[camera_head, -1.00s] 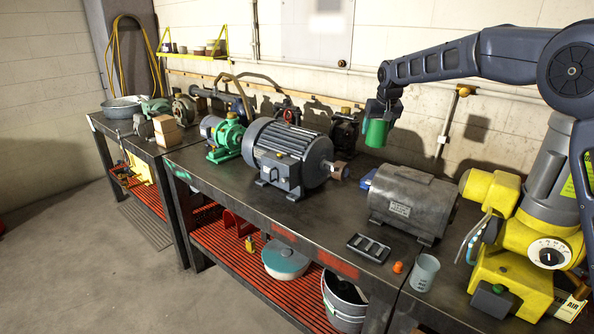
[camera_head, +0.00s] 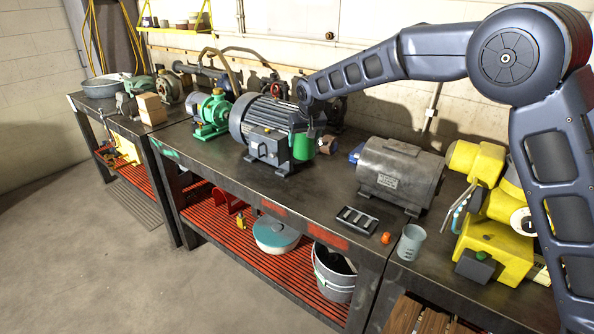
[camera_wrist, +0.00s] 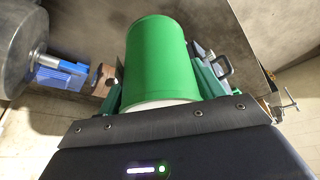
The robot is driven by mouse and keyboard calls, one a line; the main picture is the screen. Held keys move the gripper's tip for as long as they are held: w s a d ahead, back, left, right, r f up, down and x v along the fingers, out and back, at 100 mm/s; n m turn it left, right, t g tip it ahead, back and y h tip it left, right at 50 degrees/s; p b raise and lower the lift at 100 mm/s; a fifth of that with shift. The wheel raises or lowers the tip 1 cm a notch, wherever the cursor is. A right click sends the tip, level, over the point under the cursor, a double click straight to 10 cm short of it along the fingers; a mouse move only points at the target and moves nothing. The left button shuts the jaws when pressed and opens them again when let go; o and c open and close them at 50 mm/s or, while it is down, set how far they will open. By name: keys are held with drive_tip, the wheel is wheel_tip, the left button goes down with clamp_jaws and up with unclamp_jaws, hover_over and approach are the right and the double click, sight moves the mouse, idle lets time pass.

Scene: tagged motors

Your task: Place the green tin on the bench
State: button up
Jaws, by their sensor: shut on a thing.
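The green tin (camera_head: 304,146) is held by my gripper (camera_head: 308,122) in the air. In the head view it shows in front of the right end of the large grey motor. In the wrist view the green tin (camera_wrist: 160,55) fills the middle, with a finger of my gripper (camera_wrist: 158,88) on either side of it. The bench (camera_head: 225,170) is a dark metal top below, with motors standing on it. The tin looks clear of the bench top; its exact height is hard to tell.
The large grey motor (camera_head: 262,125) is close to the tin. A weathered grey motor (camera_head: 398,172) stands to its right. A black tray (camera_head: 356,220), orange knob (camera_head: 386,238) and clear beaker (camera_head: 411,242) sit near the front edge. Bare top shows between the two motors.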

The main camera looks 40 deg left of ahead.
wheel_tip(320, 180, down, 16)
drive_tip(key=shift+r, duration=0.1)
idle(0.5)
drive_tip(key=shift+f, duration=0.2)
drive_tip(key=o, duration=1.3)
drive_tip(key=v, duration=1.2)
drive_tip(key=shift+r, duration=0.2)
drive_tip(key=shift+a, duration=0.1)
